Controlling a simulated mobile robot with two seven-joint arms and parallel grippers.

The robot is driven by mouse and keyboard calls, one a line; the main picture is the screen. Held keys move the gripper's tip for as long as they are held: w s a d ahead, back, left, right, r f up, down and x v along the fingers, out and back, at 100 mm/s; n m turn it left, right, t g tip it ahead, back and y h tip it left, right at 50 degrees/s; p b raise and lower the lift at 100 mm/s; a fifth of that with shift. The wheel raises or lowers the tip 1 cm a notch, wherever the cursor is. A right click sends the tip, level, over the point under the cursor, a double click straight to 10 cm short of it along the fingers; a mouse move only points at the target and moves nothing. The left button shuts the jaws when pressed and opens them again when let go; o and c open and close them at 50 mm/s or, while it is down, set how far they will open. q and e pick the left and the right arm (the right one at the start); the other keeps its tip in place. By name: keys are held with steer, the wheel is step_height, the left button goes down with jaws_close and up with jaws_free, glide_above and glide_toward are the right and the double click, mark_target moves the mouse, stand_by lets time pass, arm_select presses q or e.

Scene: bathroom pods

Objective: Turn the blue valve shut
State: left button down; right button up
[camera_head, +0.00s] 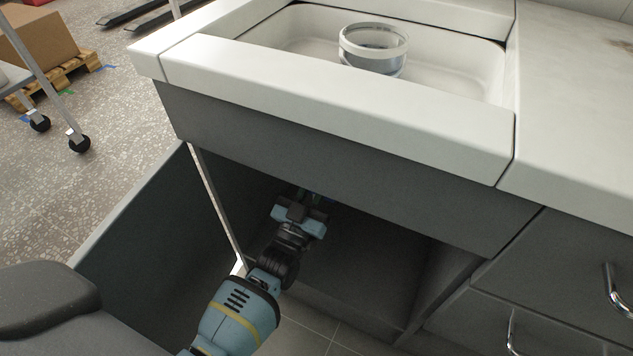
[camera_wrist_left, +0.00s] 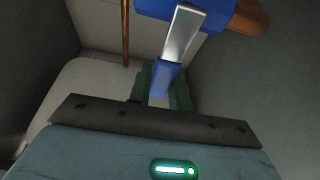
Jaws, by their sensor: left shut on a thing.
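The blue valve (camera_wrist_left: 185,35) shows at the top of the left wrist view, with a blue body, a bare metal lever and a blue sleeve at the lever's end. A copper pipe joins its body on the right. My left gripper (camera_wrist_left: 165,88) is shut on the blue sleeve of the lever, one finger on each side. In the head view my left gripper (camera_head: 304,197) reaches into the open cabinet under the sink. There the counter front hides most of the valve. My right gripper is not in view.
The cabinet door (camera_head: 135,235) stands open on the left of my arm. The sink counter (camera_head: 330,108) overhangs the opening, with a glass bowl (camera_head: 374,50) in the basin. Closed drawers (camera_head: 560,270) are on the right. A thin copper pipe (camera_wrist_left: 126,35) rises beside the valve.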

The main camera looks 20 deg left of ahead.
arm_select(q)
steer(key=c, duration=1.3)
jaws_free()
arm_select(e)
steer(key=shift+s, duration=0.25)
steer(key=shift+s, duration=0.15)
arm_select(q)
steer(key=p+v, duration=0.1)
steer(key=v, duration=0.7)
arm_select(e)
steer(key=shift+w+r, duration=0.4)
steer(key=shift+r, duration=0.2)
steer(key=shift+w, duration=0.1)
